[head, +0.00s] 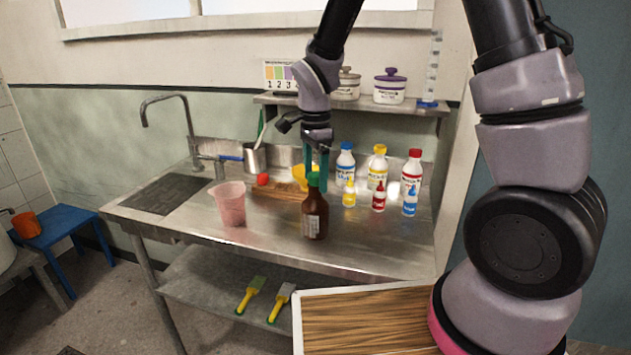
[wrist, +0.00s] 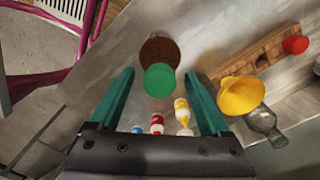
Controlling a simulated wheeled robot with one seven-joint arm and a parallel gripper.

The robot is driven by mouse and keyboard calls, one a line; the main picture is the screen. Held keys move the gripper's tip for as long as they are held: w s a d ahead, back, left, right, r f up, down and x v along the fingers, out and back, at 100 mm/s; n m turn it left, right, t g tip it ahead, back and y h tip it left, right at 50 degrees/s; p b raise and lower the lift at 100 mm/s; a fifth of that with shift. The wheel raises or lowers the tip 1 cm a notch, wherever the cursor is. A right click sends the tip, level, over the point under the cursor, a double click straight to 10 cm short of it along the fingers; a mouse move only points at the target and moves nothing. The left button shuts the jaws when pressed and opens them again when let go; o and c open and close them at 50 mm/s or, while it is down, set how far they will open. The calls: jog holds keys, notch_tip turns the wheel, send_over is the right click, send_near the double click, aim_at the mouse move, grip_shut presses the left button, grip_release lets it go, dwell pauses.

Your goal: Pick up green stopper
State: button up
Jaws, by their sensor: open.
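The green stopper (head: 313,179) sits on top of a brown bottle (head: 314,214) that stands upright on the steel counter. In the wrist view the green stopper (wrist: 160,80) shows from above, with the brown bottle (wrist: 158,48) beneath it. My gripper (head: 317,165) is open and empty, pointing down just above the stopper in the head view. In the wrist view my gripper (wrist: 160,85) has its two teal fingers on either side of the stopper, with gaps to both. I cannot tell the exact height between the fingertips and the stopper.
A pink beaker (head: 231,203) stands left of the bottle. A yellow funnel (wrist: 241,96) and a wooden rack (wrist: 255,57) with a red stopper (wrist: 295,45) lie nearby. Several white bottles (head: 345,165) and small dropper bottles (head: 379,197) stand right. The counter's front right is clear.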

jog(key=shift+f, duration=0.3)
grip_shut()
jog(key=shift+r, duration=0.1)
notch_tip(320, 180, up, 10)
jog(key=shift+f, duration=0.1)
dwell(0.5)
notch_tip(320, 180, up, 5)
send_over(316, 173)
dwell(0.5)
